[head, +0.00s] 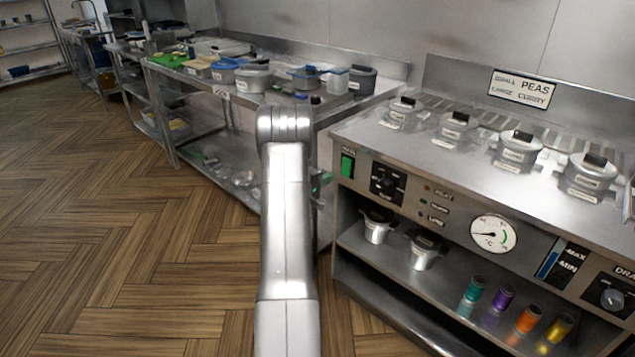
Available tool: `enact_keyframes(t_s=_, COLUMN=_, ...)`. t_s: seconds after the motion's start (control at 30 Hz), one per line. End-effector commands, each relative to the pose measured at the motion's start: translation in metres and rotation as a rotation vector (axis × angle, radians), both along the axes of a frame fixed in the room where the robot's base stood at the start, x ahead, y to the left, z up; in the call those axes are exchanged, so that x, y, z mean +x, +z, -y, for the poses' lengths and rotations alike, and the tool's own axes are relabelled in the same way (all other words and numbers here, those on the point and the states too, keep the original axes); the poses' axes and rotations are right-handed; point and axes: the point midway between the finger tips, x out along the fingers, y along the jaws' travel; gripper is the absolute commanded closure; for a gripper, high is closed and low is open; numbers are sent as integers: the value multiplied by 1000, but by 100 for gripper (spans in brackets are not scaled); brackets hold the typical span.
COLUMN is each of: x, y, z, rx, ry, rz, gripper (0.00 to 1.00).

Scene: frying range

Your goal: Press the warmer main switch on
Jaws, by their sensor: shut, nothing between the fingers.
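The warmer (520,190) is the steel unit on the right. Its main switch is a green rocker (347,164) at the left end of the front panel, with a small label above it. I cannot tell from its face whether it is on or off. My gripper (326,179) shows small and partly hidden behind my arm, just left of the switch and slightly lower in the picture. It is shut and empty. I cannot tell whether it touches the panel.
A black knob (387,183), small indicators and a round temperature dial (493,233) lie right of the switch. Lidded pots (518,150) stand on the warmer. Its lower shelf holds pots and coloured jars (528,319). A steel table (215,88) stands behind left. The wooden floor left is clear.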

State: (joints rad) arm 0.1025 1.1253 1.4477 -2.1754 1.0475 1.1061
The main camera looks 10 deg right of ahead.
Motion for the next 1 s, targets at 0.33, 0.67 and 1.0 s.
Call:
enact_keyframes(t_s=0.33, x=31, y=-8, z=40, rx=0, ry=-1, rz=0, gripper=100)
enact_keyframes(t_s=0.67, x=34, y=-9, z=44, rx=0, ry=0, rz=0, gripper=100)
enact_keyframes(t_s=1.0, x=36, y=-16, z=46, rx=-21, ry=0, rz=16, gripper=100)
